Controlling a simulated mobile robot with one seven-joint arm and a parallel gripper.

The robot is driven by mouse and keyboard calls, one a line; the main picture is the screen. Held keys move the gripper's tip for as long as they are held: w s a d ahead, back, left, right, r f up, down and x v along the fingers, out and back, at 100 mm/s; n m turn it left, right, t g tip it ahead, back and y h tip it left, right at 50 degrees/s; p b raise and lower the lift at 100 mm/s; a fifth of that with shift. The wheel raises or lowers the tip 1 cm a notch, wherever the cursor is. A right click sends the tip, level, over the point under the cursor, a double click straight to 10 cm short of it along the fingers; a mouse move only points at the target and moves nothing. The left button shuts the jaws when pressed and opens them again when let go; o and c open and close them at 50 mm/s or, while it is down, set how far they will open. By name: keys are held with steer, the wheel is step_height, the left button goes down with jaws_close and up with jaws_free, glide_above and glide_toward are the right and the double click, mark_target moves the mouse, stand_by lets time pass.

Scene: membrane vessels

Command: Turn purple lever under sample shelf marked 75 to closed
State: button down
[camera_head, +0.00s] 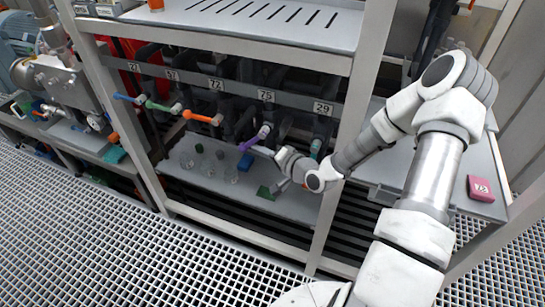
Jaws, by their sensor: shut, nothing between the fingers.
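The purple lever (254,138) is on the pipework below the label marked 75 (266,96). It slants down and left from its pale pivot, more steeply than the levers to its left. My arm reaches in from the right, through the frame. My gripper (262,151) is small in this view, just below and right of the purple lever. It looks shut and empty. I cannot tell whether its tips touch the lever. The valve body behind is dark and partly hidden.
Blue (124,97), orange (203,118) and green (158,106) levers are to the left. A teal lever (315,148) is to the right, close to my wrist. Glassware and small blocks stand on the lower shelf (220,190). A frame post (345,130) stands beside my forearm.

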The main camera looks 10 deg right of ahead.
mark_target(248, 143)
steer(key=t+y+b, duration=0.1)
steer(key=b, duration=0.1)
steer(key=w+a+m+t+b, duration=0.1)
steer(key=t+b, duration=0.1)
steer(key=a+m+t+y+b, duration=0.1)
steer(key=b, duration=0.2)
steer(key=shift+w+a+r+t+y, duration=0.1)
steer(key=shift+w+r+t+y, duration=0.05)
steer(key=shift+w+t+y, duration=0.15)
steer(key=shift+w+a+r+m+t+y+b, duration=0.2)
steer(key=shift+r+m+t+b, duration=0.2)
steer(key=shift+t+b, duration=0.2)
steer(key=shift+w+a+r+m+t+y+b, duration=0.1)
steer(key=shift+a+r+m+t+y+b, duration=0.15)
steer(key=shift+m+t+b, duration=0.25)
steer(key=shift+w+a+r+b, duration=0.1)
steer(key=shift+r+b, duration=0.3)
steer(key=shift+b, duration=0.05)
